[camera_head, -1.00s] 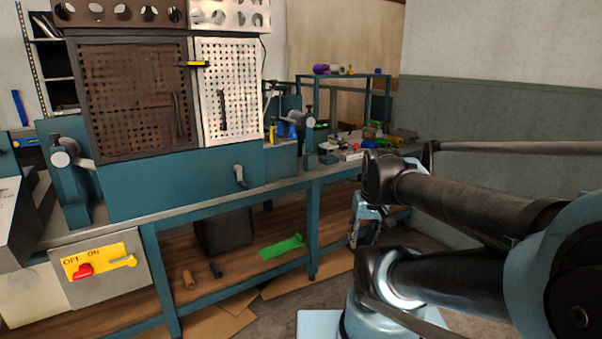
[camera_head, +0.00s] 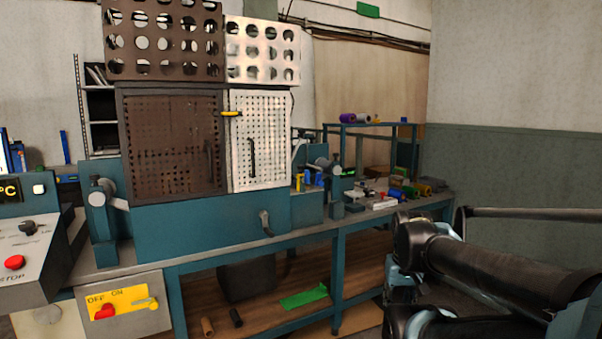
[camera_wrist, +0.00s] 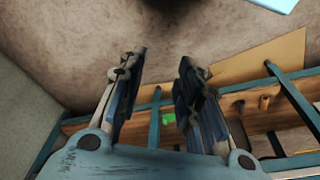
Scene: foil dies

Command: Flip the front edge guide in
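The teal machine (camera_head: 190,222) stands on the bench in the head view. Two teal brackets with grey knobs stand at its ends, a left one (camera_head: 104,222) and a right one (camera_head: 326,165). I cannot tell for sure which part is the front edge guide. My gripper (camera_wrist: 160,62) is open and empty in the wrist view, its two fingers apart above the floor. It is away from the machine, low at the right. In the head view my arm mostly hides it.
A dark perforated door (camera_head: 170,145) and a white one (camera_head: 258,140) stand above the machine. A control box (camera_head: 30,245) and an OFF/ON switch plate (camera_head: 122,302) are at the left. Brown sheets (camera_wrist: 262,62) lie on the floor.

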